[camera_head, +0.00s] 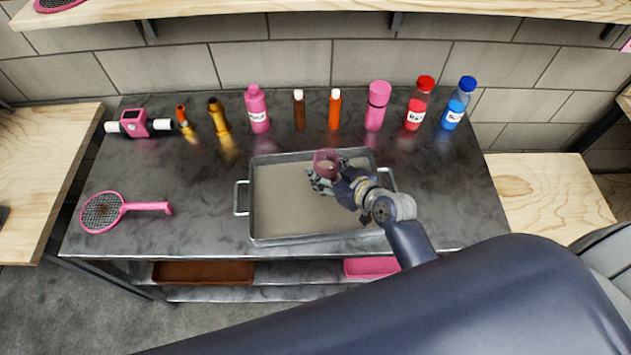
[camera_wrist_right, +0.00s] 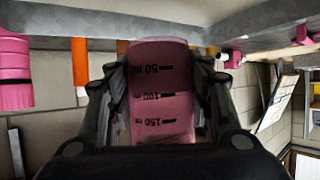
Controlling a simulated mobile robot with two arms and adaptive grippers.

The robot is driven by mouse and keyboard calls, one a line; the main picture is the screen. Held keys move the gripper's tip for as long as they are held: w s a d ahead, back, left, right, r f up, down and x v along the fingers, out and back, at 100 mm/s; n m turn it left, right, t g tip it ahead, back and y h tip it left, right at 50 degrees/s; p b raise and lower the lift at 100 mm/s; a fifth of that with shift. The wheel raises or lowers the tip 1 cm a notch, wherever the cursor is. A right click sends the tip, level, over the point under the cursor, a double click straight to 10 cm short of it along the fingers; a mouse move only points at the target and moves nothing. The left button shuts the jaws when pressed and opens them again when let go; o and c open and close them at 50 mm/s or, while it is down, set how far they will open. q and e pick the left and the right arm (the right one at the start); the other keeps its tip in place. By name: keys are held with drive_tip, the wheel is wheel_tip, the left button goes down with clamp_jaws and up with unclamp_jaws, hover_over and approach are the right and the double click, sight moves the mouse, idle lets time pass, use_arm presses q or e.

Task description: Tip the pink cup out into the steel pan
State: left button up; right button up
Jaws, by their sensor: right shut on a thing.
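The pink cup (camera_head: 327,163) is held over the steel pan (camera_head: 272,238) in the head view. My right gripper (camera_head: 326,180) is shut on the cup, which looks nearly upright there, with dark reddish content showing inside. In the right wrist view the pink cup (camera_wrist_right: 161,95) sits between both fingers, and its printed volume marks show upside down. The pan stands on the dark table and has a flat beige bottom. My left gripper is not in view.
A row of bottles stands behind the pan, including a pink bottle (camera_head: 257,110), a red-capped bottle (camera_head: 418,105) and a blue-capped bottle (camera_head: 458,105). A wooden shelf (camera_head: 300,8) hangs above.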

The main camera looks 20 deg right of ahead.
drive_tip(key=shift+m+h, duration=0.4)
drive_tip(key=a+f+p, duration=0.1)
drive_tip(key=a, duration=0.1)
drive_tip(key=s+a+f+p, duration=0.2)
drive_tip(key=a, duration=0.1)
drive_tip(key=shift+s+a+f, duration=0.1)
drive_tip(key=shift+a+f, duration=0.25)
drive_tip(key=shift+f, duration=0.05)
drive_tip(key=p, duration=0.2)
hover_over(288, 224)
drive_tip(key=a, duration=0.1)
drive_tip(key=shift+s+a+f, duration=0.15)
drive_tip(key=shift+s+f, duration=0.25)
drive_tip(key=shift+f, duration=0.3)
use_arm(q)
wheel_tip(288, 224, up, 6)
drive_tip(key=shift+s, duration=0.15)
use_arm(e)
drive_tip(key=shift+w+f+y, duration=0.1)
drive_tip(key=shift+y, duration=0.2)
